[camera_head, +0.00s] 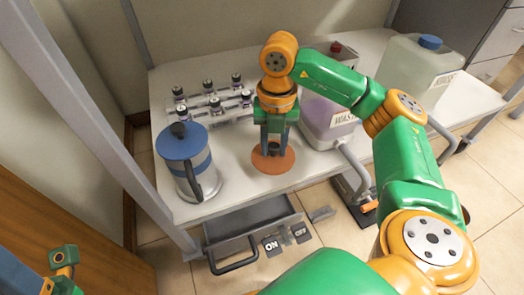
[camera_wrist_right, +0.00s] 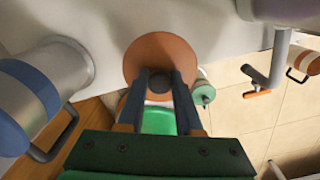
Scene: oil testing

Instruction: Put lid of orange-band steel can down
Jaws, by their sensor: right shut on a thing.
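The orange lid (camera_head: 272,161) is a flat round disc over the white table near its front edge. My right gripper (camera_head: 273,146) points down at it. In the right wrist view, the lid (camera_wrist_right: 160,50) has a dark round knob (camera_wrist_right: 159,83), and my right gripper is shut on that knob. I cannot tell whether the lid touches the table. A can with an orange band (camera_wrist_right: 308,66) and a dark handle shows at the right edge of the right wrist view, partly cut off. My left gripper (camera_head: 60,270) is at the bottom left, away from the table, its jaws unclear.
A steel can with a blue lid and band (camera_head: 187,160) stands left of the orange lid. Several vials stand in a rack (camera_head: 210,106) behind. Waste containers (camera_head: 331,115) (camera_head: 415,72) are at the right. An open drawer (camera_head: 250,215) is below the table edge.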

